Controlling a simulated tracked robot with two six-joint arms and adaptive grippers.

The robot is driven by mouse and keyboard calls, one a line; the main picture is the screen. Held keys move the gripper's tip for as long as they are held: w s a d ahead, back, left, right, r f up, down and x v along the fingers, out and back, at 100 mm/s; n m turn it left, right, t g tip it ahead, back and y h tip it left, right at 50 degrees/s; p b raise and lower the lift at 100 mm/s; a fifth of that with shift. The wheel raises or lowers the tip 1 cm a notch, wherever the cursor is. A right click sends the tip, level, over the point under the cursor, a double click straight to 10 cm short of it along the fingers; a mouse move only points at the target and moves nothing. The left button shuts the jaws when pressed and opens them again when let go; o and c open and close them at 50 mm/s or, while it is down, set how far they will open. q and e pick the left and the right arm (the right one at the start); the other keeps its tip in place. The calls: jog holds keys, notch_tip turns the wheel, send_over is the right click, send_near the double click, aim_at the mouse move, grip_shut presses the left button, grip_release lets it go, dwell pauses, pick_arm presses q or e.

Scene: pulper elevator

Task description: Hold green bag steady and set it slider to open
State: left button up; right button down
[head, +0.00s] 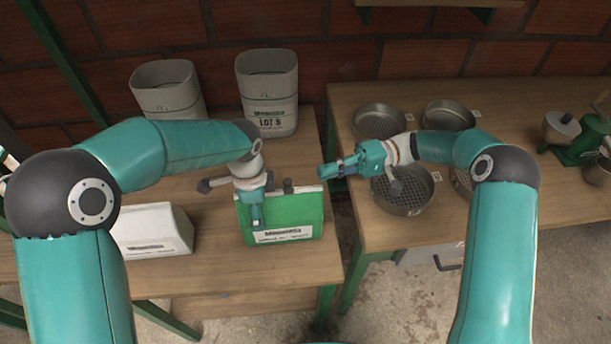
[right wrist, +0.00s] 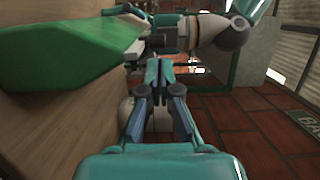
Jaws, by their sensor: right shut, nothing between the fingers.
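The green bag (head: 302,212) stands on the left table with a white label on its front and a pale strip along its top edge. A small dark slider (head: 288,186) sits on that top edge, near the middle. My left gripper (head: 256,222) points down at the bag's left part and covers some of its front; whether its fingers grip the bag is unclear. My right gripper (head: 325,171) is shut and empty, just off the bag's upper right corner. In the right wrist view the green bag (right wrist: 75,45) fills the upper left, beside the shut fingers.
A white bag (head: 150,230) lies left of the green one. Two tall pale bins (head: 267,95) stand behind. Round sieves (head: 403,195) sit on the right table (head: 355,105), beyond a gap. The left table's front is clear.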

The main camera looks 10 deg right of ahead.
aim_at(290, 179)
jog(key=x, duration=0.5)
jog(key=shift+s+a, duration=0.1)
jog(key=shift+a, duration=0.1)
jog(key=x, duration=0.3)
jog(key=shift+w+a, duration=0.3)
jog(key=shift+w, duration=0.05)
pick_arm(q)
jog(key=shift+d, duration=0.1)
pick_arm(e)
jog(key=shift+a, duration=0.1)
pick_arm(q)
jog(key=shift+d, duration=0.1)
jog(key=shift+a, duration=0.25)
pick_arm(e)
jog(key=v, duration=1.4)
jog(key=shift+d, duration=0.35)
jog(key=shift+w, duration=0.1)
